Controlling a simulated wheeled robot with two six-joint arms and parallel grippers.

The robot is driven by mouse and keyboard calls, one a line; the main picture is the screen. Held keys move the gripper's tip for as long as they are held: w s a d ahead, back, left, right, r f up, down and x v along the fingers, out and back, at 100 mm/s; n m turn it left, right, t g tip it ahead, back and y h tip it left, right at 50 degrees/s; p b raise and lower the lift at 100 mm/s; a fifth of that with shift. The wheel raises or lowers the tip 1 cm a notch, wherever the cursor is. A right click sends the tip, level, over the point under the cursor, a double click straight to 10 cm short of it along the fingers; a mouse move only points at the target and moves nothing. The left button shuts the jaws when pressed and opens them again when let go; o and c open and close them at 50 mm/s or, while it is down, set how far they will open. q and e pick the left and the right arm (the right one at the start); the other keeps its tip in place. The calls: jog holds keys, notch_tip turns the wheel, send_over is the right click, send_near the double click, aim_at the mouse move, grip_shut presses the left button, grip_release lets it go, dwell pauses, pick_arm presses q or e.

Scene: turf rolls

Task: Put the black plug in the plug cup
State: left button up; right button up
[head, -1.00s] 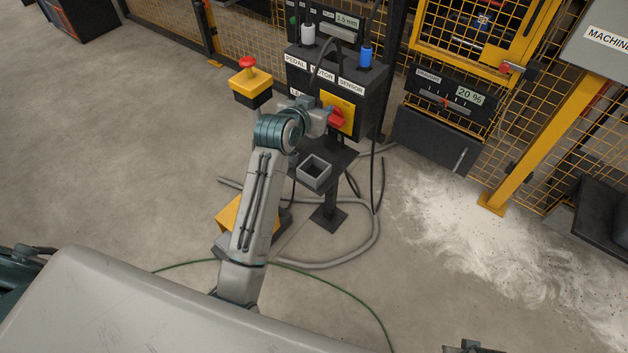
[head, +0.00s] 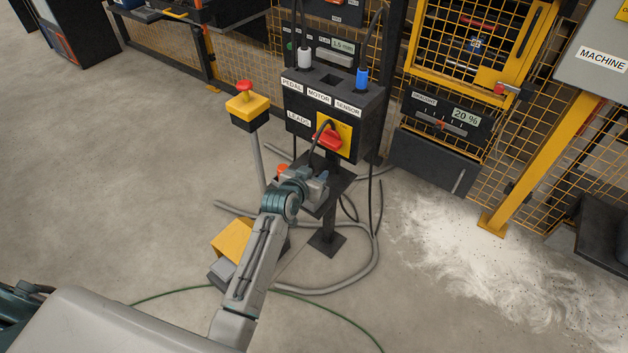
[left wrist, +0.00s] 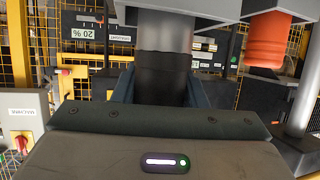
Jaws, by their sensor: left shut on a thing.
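My left gripper (head: 318,187) is low over the small shelf (head: 340,177) on the front of the black socket stand. It is shut on the black plug (left wrist: 163,78), which shows as a dark cylinder between the fingers in the left wrist view. A black cable (head: 317,136) bends over above the gripper. The grey square plug cup is mostly hidden behind the gripper in the head view. A pale grey edge (left wrist: 215,8) lies close to the plug's end in the left wrist view. I cannot tell whether the plug is inside the cup. My right gripper is not in view.
The black box (head: 335,112) above the shelf has a white plug (head: 304,58), a blue plug (head: 362,79) and a red switch (head: 327,137). An orange-red piece (head: 283,169) stands beside the gripper. A yellow button box (head: 247,108) stands left; hoses lie on the floor.

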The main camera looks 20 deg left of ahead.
pick_arm(q)
notch_tip(320, 180, down, 3)
jog(key=shift+r, duration=0.2)
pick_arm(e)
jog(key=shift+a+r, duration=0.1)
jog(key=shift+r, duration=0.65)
pick_arm(q)
jog(key=shift+f, duration=0.1)
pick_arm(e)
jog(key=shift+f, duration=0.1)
pick_arm(q)
jog(key=o, duration=1)
jog(key=shift+o, duration=0.2)
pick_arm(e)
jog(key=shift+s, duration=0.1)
